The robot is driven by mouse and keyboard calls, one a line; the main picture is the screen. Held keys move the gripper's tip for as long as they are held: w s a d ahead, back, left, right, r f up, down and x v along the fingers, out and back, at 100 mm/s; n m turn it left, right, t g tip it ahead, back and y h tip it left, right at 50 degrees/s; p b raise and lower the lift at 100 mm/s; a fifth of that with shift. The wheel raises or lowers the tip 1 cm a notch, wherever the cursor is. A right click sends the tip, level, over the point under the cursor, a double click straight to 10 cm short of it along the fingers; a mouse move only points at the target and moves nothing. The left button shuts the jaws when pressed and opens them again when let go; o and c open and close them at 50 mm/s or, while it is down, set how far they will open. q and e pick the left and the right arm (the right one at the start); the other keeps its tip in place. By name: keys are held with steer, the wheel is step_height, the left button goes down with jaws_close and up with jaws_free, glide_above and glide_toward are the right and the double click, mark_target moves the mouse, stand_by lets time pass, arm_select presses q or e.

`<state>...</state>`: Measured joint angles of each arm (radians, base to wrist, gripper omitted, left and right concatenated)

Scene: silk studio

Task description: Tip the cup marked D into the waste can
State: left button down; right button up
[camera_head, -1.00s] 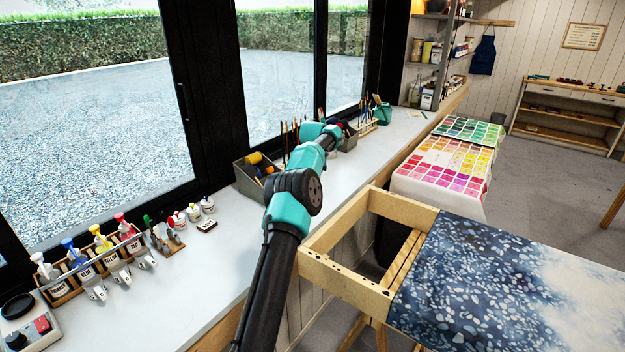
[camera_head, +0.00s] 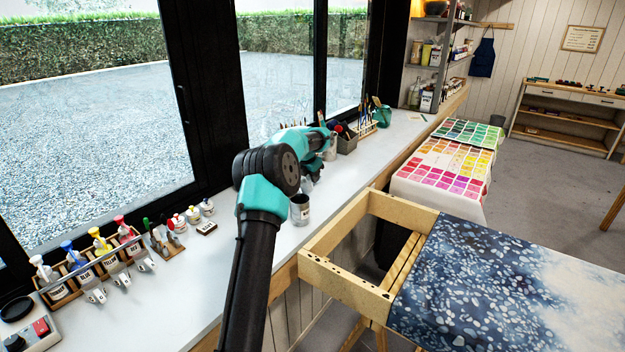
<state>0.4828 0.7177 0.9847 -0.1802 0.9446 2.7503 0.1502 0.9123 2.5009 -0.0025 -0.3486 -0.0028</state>
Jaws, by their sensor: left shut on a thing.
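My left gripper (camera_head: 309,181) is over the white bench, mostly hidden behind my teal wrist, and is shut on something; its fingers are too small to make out. A grey metal can with a pale label (camera_head: 300,209) stands upright on the bench just below and in front of it, near the bench edge. A pale cup-like thing (camera_head: 331,151) shows beside the wrist; I cannot tell whether it is in the grip. No letter D is readable. I cannot tell for sure which vessel is the waste can. My right gripper is not in view.
The white bench (camera_head: 215,252) runs along the window. Dye bottles (camera_head: 106,247) stand in a rack at the left, with small jars (camera_head: 192,214) nearby. Brush holders (camera_head: 362,127) stand behind my wrist. A wooden frame (camera_head: 335,225) with blue cloth is at the right.

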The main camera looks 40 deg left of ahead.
arm_select(q)
steer(key=shift+r+t, duration=0.35)
steer(key=shift+t, duration=0.35)
steer(key=shift+s+r+t, duration=0.25)
steer(key=shift+t, duration=0.9)
steer(key=shift+s+r+t, duration=0.2)
steer(key=shift+r+t, duration=0.05)
steer(key=shift+t, duration=0.9)
steer(key=shift+s+d+r+t+y, duration=0.1)
steer(key=shift+s+t+y, duration=0.45)
steer(key=shift+t, duration=0.85)
steer(key=shift+s+r+t, duration=0.15)
steer(key=shift+s+t, duration=0.1)
steer(key=shift+t, duration=0.15)
steer(key=shift+s+d+r+t, duration=0.15)
steer(key=shift+s+t, duration=0.3)
steer(key=shift+t, duration=0.35)
steer(key=shift+s+a+r+t, duration=0.1)
steer(key=shift+s+t, duration=0.35)
steer(key=shift+t, duration=0.35)
steer(key=shift+s+d+r+t, duration=0.15)
steer(key=shift+s+t, duration=0.3)
steer(key=shift+t, duration=0.35)
steer(key=shift+s+r+t+y, duration=0.15)
steer(key=shift+s+t, duration=0.5)
steer(key=shift+t, duration=0.3)
steer(key=shift+s+r+t+y, duration=0.1)
steer(key=shift+s+t, duration=0.5)
steer(key=shift+t, duration=0.35)
